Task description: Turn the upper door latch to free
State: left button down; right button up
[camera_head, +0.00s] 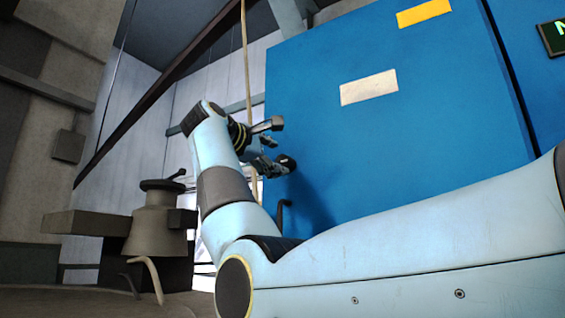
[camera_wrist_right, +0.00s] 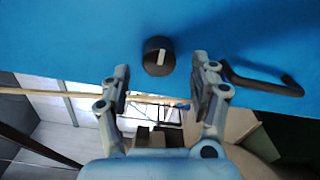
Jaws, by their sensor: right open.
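The upper door latch looks like a round black knob (camera_wrist_right: 158,56) with a pale bar, near the edge of the blue door (camera_wrist_right: 60,40). In the right wrist view the bar stands nearly upright. In the head view the knob (camera_head: 287,162) shows at the door's left edge, just beyond my gripper. My right gripper (camera_wrist_right: 160,70) is open, with the knob between and slightly beyond its fingertips in the picture; no contact is visible. It also shows in the head view (camera_head: 272,144). My left gripper is not in view.
A black hooked handle (camera_wrist_right: 262,82) is beside the right finger; it also shows below the knob in the head view (camera_head: 284,214). A thin tan line (camera_head: 246,60) hangs left of the door. A grey-brown machine part (camera_head: 155,225) stands at lower left.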

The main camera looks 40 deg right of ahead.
jog(key=v, duration=0.7)
dwell(0.3)
